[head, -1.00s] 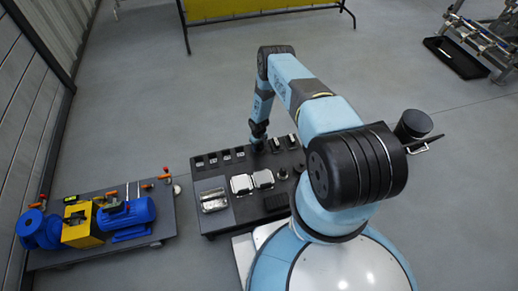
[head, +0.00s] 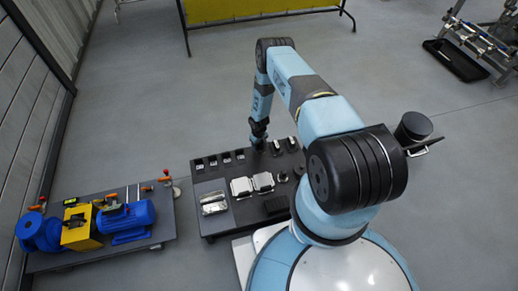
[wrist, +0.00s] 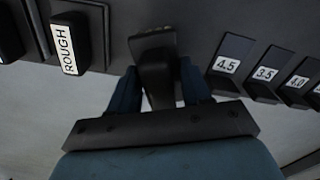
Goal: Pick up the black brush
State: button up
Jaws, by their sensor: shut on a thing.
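A dark block-like thing, which I take for the black brush (wrist: 157,72), stands between the two blue fingers of my gripper (wrist: 160,88) in the wrist view. The fingers are shut on it, one at each side. Its far end lies over the dark bench top; I cannot tell if it touches. In the head view my gripper (head: 258,140) points down at the back edge of the dark bench (head: 225,232). The brush is too small to make out there.
A black block labelled ROUGH (wrist: 66,42) is left of my gripper. Slots labelled 4.5 (wrist: 228,66), 3.5 (wrist: 265,75) and 4.0 (wrist: 299,82) are at right. Metal parts (head: 243,187) lie on the bench. A blue pump (head: 128,215) stands on a left plate.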

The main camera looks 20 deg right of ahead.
jog(key=s+r, duration=0.9)
jog(key=s, duration=0.5)
jog(key=shift+r, duration=0.35)
